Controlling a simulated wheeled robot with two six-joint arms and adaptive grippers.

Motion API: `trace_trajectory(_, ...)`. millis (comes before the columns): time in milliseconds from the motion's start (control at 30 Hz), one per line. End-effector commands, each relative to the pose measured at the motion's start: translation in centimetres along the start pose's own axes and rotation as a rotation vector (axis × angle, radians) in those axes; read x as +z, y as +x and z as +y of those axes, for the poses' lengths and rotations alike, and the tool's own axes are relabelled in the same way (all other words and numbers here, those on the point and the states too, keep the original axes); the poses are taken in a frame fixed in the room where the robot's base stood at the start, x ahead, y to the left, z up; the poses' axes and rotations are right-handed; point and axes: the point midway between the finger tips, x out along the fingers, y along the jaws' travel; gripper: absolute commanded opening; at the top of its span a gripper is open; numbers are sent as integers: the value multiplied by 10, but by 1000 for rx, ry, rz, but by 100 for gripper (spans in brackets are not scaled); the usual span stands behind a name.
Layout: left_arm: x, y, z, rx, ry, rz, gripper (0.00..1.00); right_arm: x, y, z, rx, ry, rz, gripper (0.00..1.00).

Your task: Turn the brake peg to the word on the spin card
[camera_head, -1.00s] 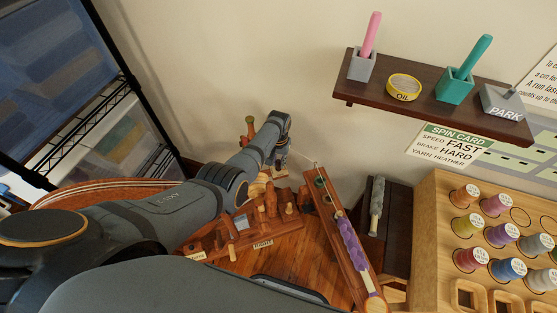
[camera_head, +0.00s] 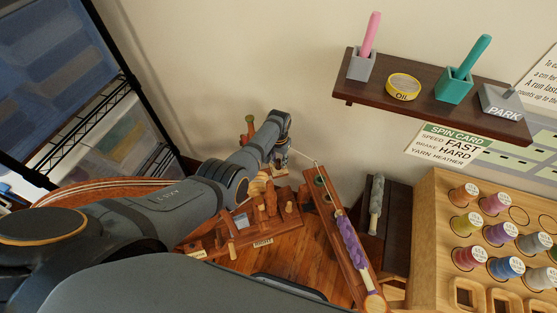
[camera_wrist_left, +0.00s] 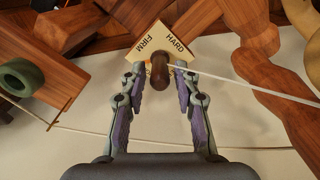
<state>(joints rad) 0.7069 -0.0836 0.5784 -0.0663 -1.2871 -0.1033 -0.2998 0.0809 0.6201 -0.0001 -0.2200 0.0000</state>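The brake peg (camera_wrist_left: 158,72) is a dark brown rounded knob in the left wrist view. A cream label (camera_wrist_left: 160,40) behind it carries the words FIRM and HARD. My left gripper (camera_wrist_left: 160,84) has its two fingers on either side of the peg, with a visible gap at each side. It also shows in the head view (camera_head: 281,164), small at the end of the arm. The peg's pointing direction is hard to tell. The spin card (camera_head: 450,144) on the wall reads SPEED FAST, BRAKE HARD, YARN HEATHER. My right gripper is out of view.
A pale thread (camera_wrist_left: 240,83) crosses close by the peg. A green ring (camera_wrist_left: 22,77) is at the left. A wooden rack (camera_head: 437,205) with several spools stands at the right.

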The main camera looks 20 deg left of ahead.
Motion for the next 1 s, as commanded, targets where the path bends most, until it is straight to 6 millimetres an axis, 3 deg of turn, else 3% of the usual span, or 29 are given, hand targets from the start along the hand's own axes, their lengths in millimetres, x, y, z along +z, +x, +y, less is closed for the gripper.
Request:
trace_trajectory(467,-1,-9,0,0,0,2,42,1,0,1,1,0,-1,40)
trace_trajectory(600,0,-30,0,0,-1,3,42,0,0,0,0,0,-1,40)
trace_trajectory(800,-1,-81,0,0,-1,5,42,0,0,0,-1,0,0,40)
trace_trajectory(1000,0,-113,0,0,0,1,42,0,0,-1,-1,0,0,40)
